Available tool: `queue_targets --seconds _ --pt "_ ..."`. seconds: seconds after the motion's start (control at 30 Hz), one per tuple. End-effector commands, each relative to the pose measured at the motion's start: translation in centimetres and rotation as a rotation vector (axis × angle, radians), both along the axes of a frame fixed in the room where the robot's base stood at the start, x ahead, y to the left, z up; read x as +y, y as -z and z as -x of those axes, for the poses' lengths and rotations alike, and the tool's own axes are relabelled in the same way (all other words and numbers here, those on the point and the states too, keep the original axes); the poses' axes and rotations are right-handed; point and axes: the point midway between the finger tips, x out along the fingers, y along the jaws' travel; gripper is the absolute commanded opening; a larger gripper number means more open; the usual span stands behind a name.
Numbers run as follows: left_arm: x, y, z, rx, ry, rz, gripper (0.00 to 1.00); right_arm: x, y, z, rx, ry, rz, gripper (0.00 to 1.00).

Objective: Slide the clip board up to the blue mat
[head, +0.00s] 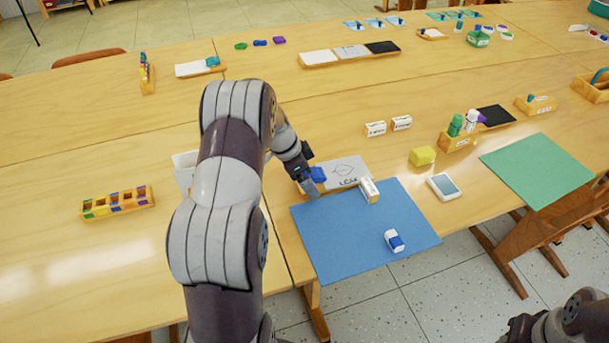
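The clip board (346,170) appears to be the pale sheet with a leaf drawing and dark lettering, lying flat just behind the blue mat. A blue piece (318,174) is at its left end; I cannot tell whether it is the clip. The blue mat (340,240) lies at the table's front edge. Any gap between board and mat is too small to judge. My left gripper (309,184) is low at the board's left end, near the mat's back left corner. Its fingers are too small and covered to read. My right gripper is out of view; only its arm shows lower right.
A white block (369,190) stands at the mat's back edge, right of the board. A blue-and-white eraser (394,240) lies on the mat. A yellow block (422,156) and a phone-like device (444,186) are right of it. Two small label blocks (376,129) (401,123) stand behind.

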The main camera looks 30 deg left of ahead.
Motion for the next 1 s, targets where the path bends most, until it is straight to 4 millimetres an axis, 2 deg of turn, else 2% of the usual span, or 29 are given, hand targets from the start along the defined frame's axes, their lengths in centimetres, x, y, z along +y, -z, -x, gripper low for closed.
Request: queue_targets --seconds 0.23,0.33,0.73,0.9,1.0 --pt "0.0 -0.1 0.0 0.001 0.000 0.001 1.00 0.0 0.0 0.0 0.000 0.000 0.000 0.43" --pt "0.2 -0.9 0.2 -0.001 0.000 -0.001 1.00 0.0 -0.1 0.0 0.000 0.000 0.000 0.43" --pt "2.4 -8.9 2.7 -0.003 -0.002 -0.002 1.00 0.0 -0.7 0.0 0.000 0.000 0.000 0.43" --pt "3.0 -11.0 3.4 -0.001 -0.001 -0.001 1.00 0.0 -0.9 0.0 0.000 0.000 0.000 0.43" --pt "3.1 -11.6 3.6 0.000 0.001 0.000 1.00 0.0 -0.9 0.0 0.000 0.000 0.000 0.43"
